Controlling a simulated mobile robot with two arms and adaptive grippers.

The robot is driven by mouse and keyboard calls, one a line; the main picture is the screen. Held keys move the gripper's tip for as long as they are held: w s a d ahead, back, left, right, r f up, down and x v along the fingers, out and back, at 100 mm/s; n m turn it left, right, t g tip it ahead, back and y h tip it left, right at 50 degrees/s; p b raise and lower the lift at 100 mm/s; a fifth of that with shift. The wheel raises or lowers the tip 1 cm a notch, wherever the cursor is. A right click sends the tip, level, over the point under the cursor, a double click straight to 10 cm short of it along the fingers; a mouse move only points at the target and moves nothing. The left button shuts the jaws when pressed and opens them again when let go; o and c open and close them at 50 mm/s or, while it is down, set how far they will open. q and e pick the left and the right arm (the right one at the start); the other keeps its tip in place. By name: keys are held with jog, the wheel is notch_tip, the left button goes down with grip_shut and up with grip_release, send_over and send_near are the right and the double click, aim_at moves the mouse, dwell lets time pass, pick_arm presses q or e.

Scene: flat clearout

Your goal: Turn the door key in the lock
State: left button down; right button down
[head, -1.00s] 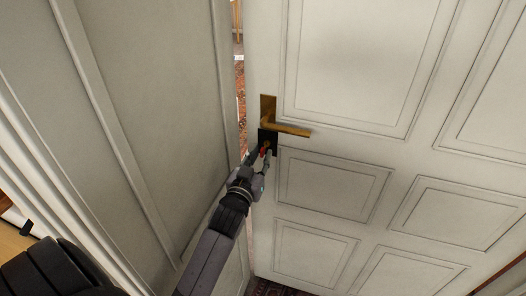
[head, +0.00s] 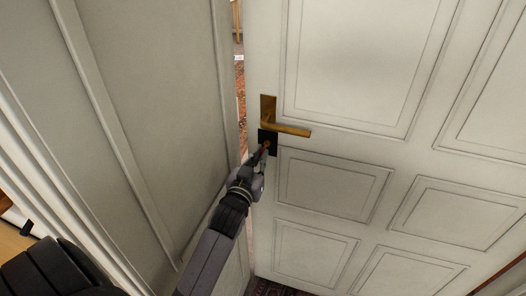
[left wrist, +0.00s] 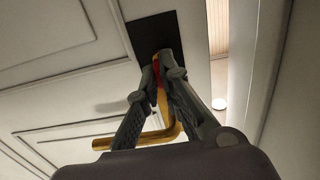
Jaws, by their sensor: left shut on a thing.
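The door (head: 335,185) is white and panelled. It has a brass lever handle (head: 288,131) on a brass plate, and a black lock plate (head: 273,136) just below. The handle (left wrist: 172,133) and black plate (left wrist: 143,35) also show in the left wrist view. My left gripper (head: 264,152) is at the black plate, with its fingertips (left wrist: 160,70) closed together. They are shut on the key (left wrist: 161,76), of which a small red part shows between the fingers. The fingers hide most of the key, so its angle is unclear. My right gripper is not in view.
A grey-white panelled surface (head: 150,130) stands close on the left of my left arm. A narrow gap between it and the door shows a reddish rug (head: 240,85) beyond. Dark patterned floor (head: 272,288) shows below the door.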

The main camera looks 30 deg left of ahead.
pick_arm(q)
jog(key=shift+w, duration=0.1)
dwell(0.3)
jog(key=shift+m+p, duration=0.8)
jog(key=shift+m, duration=1)
jog(key=m+p, duration=0.1)
jog(key=m, duration=0.2)
jog(key=shift+m, duration=0.3)
